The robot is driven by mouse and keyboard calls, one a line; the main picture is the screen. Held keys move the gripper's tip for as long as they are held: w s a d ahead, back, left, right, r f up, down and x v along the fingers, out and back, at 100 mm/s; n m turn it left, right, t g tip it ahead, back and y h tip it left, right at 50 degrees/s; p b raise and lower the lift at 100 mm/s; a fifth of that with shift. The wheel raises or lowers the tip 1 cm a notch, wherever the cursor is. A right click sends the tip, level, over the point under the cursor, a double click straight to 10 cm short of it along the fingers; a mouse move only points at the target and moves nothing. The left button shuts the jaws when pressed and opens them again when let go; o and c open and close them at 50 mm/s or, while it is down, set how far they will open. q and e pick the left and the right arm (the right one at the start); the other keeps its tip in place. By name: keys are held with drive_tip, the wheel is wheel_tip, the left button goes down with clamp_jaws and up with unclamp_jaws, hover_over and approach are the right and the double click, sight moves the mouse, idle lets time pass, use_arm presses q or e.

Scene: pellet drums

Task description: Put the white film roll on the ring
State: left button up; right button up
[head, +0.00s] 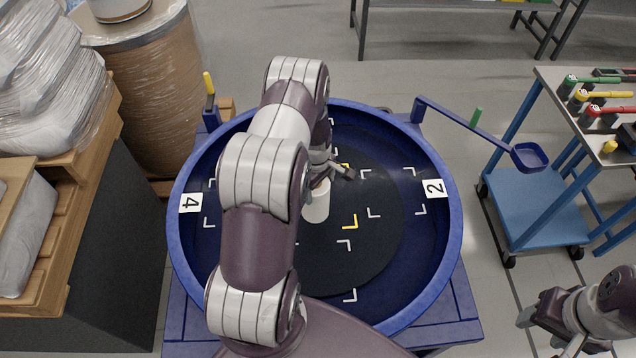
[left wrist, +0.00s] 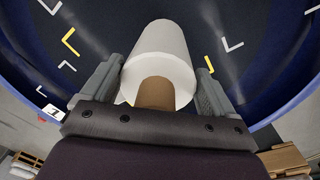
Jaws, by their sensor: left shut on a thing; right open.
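The white film roll (head: 316,206) is in my left gripper (head: 325,178), over the dark disc inside the blue ring (head: 452,225). In the left wrist view the fingers (left wrist: 160,66) sit on both sides of the roll (left wrist: 158,42), and its brown core (left wrist: 155,93) faces the camera. I cannot tell whether the roll's far end touches the disc. A yellow corner mark (head: 351,222) lies just right of the roll; another is partly hidden by the gripper. My right gripper (head: 548,332) is open and empty at the lower right, away from the ring.
White corner marks and number plates 4 (head: 190,203) and 2 (head: 434,188) line the ring. A blue scoop (head: 530,156) sticks out at the right. A tool table (head: 590,110) stands right, a wrapped drum (head: 150,85) and pallets left. The disc's right side is clear.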

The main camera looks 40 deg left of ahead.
use_arm(q)
drive_tip(key=shift+f, duration=0.1)
drive_tip(key=o, duration=1.8)
drive_tip(key=shift+r, duration=0.4)
wheel_tip(320, 180, up, 12)
drive_tip(key=b, duration=0.4)
drive_tip(key=s+d+r+m, duration=0.3)
drive_tip(key=s+d+m, duration=0.1)
drive_tip(key=d+m, duration=0.25)
drive_tip(key=s+d+r+m, duration=0.2)
drive_tip(key=s+d+m, duration=0.1)
drive_tip(key=d+m, duration=0.3)
drive_tip(key=s+d+r+m, duration=0.2)
drive_tip(key=s+d+m, duration=0.35)
drive_tip(key=s, duration=0.25)
drive_tip(key=shift+n+t, duration=0.3)
drive_tip(key=shift+t, duration=0.1)
drive_tip(key=f+b, duration=0.4)
drive_tip(key=f, duration=0.1)
drive_tip(key=shift+w+d, duration=0.15)
drive_tip(key=shift+w, duration=0.15)
